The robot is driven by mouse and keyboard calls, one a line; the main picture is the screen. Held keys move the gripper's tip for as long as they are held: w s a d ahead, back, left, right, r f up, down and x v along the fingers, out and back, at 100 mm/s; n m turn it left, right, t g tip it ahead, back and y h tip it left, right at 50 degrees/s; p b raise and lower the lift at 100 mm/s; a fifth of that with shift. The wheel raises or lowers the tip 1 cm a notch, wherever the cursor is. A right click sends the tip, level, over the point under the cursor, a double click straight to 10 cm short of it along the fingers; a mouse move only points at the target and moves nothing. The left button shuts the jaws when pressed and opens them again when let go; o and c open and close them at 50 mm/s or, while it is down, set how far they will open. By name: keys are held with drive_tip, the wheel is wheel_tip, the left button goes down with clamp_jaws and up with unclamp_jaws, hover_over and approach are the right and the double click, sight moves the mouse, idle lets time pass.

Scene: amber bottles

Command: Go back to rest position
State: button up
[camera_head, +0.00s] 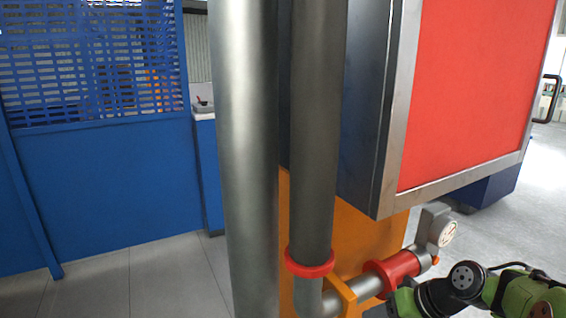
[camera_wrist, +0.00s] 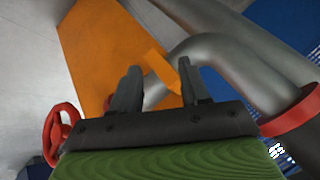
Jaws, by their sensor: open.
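My gripper (camera_wrist: 160,78) shows in the wrist view with its two dark fingers spread apart. Nothing is between them; an orange bracket (camera_wrist: 160,68) and a grey bent pipe (camera_wrist: 215,55) show behind the gap. I cannot tell how far the fingertips are from the pipe. In the head view my green and black arm is at the bottom right corner, close to the pipe with the red collar (camera_head: 392,273). The fingers cannot be made out clearly there. No amber bottle is in view.
Two tall grey pipes (camera_head: 250,150) stand in front of an orange panel and a red-faced metal cabinet (camera_head: 470,90). A gauge (camera_head: 449,234) sits near my arm. A red handwheel (camera_wrist: 60,132) is left in the wrist view. Bare floor (camera_head: 140,285) lies at the left.

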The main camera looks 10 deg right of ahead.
drive_tip(key=s+a+r+n+g+h+p, duration=0.1)
drive_tip(key=s+a+r+h+p, duration=0.15)
drive_tip(key=s+a+r, duration=0.45)
drive_tip(key=s+a+r+h+p, duration=0.1)
drive_tip(key=s+a+r, duration=0.1)
drive_tip(key=s, duration=0.4)
drive_tip(key=s+a+r+t+h+p, duration=0.1)
drive_tip(key=s+a+r+h+p, duration=0.1)
drive_tip(key=s, duration=0.4)
drive_tip(key=shift+s+a+r, duration=0.25)
drive_tip(key=shift+a+r, duration=0.2)
drive_tip(key=shift+r, duration=0.3)
